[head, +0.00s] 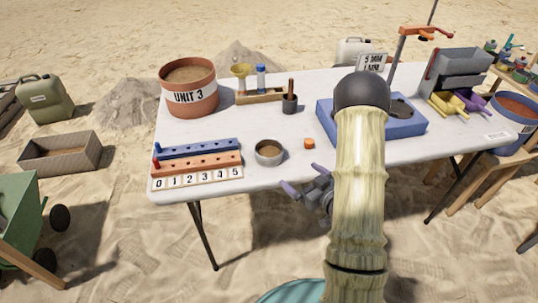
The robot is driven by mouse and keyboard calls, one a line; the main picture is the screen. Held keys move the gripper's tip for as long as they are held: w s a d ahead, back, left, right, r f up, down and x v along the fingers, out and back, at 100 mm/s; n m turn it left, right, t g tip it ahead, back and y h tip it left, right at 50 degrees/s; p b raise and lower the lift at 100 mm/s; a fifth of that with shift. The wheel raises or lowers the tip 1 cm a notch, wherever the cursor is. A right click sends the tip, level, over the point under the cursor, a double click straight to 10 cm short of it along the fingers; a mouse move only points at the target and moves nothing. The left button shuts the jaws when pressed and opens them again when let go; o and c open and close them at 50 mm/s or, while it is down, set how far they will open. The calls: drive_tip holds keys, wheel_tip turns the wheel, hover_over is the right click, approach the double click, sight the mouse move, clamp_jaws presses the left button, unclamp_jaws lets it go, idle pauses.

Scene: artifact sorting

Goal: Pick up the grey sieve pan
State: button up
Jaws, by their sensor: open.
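A small round grey pan (269,159) with a brown inside, which I take to be the sieve pan, sits upright on the white table (260,185) near its front edge. My gripper (304,180) is at the front table edge, to the right of and below the pan in the picture, apart from it. Its purple fingers are spread and empty. My pale arm hides part of the gripper and of the table's front edge.
Left of the pan lie blue and orange peg strips (198,163) above number tiles. A small orange cap (309,143) lies just right. Behind stand a mortar (290,104) and the UNIT 3 tub (188,88). A blue tray (408,128) is right, partly behind my arm.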

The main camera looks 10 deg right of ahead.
sight(277, 158)
drive_tip(key=x, duration=1.1)
drive_tip(key=shift+p, duration=0.35)
drive_tip(key=shift+w+a+f, duration=0.2)
drive_tip(key=shift+w, duration=0.2)
drive_tip(key=shift+f+x, duration=0.15)
drive_tip(key=shift+x, duration=1.15)
drive_tip(key=shift+f+x, duration=0.2)
drive_tip(key=shift+x, duration=1.1)
drive_tip(key=shift+d, duration=0.15)
drive_tip(key=c, duration=0.8)
drive_tip(key=shift+r, duration=0.15)
